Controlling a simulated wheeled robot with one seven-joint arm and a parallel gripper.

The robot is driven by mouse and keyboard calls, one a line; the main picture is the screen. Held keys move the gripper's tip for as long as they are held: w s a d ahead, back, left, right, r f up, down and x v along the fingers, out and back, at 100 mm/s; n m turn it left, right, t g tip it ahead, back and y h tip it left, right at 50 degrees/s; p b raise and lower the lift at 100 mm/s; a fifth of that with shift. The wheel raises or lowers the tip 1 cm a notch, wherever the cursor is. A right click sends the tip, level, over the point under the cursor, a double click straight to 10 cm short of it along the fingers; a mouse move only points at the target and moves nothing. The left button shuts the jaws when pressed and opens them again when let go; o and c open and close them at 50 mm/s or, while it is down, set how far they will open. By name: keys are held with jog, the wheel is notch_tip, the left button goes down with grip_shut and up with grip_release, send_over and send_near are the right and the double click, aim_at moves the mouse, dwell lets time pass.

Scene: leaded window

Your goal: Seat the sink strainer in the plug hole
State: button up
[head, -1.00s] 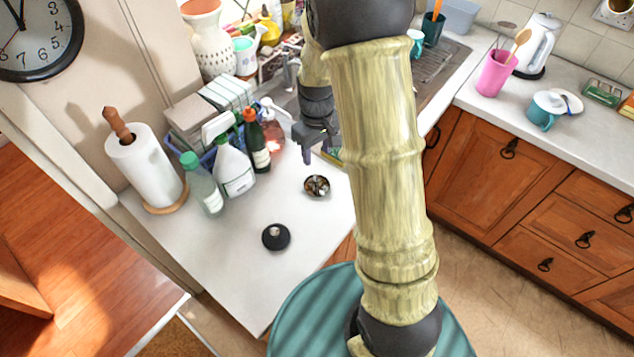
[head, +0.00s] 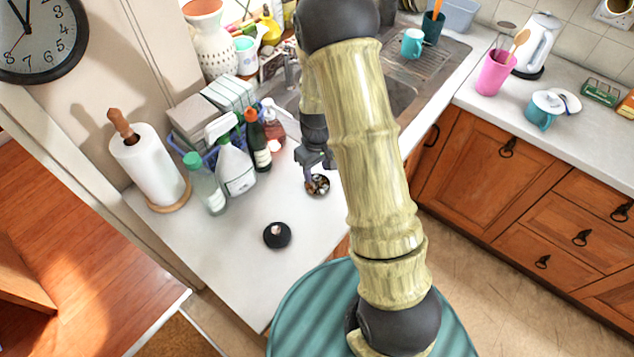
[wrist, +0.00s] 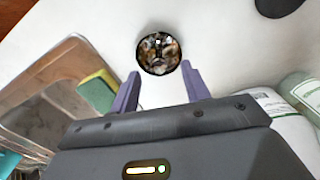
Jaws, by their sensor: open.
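A small round cup with a dark rim and mottled brown, shiny inside, apparently the sink strainer (head: 317,185), stands on the white worktop. In the wrist view the strainer (wrist: 158,53) lies just ahead of the fingertips, centred between them. My gripper (head: 318,172) is open and empty, close to the strainer; its two purple fingers (wrist: 160,74) show on either side in the wrist view. The sink (head: 402,92) is partly hidden behind my arm; its basin (wrist: 50,95) also shows at left in the wrist view. I cannot make out the plug hole.
A black disc with a pale knob (head: 277,235) lies nearer on the worktop. Spray bottles (head: 236,172) and a paper towel roll (head: 150,165) stand left. A yellow-green sponge (wrist: 97,90) lies by the sink edge.

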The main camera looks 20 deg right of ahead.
aim_at(317, 176)
jog(key=shift+w+f+p, duration=0.1)
jog(key=shift+f+p, duration=0.85)
jog(key=shift+f, duration=1.4)
grip_shut()
jog(key=shift+r, duration=0.1)
notch_tip(317, 176, up, 10)
jog(key=b, duration=0.2)
jog(key=shift+b, duration=0.35)
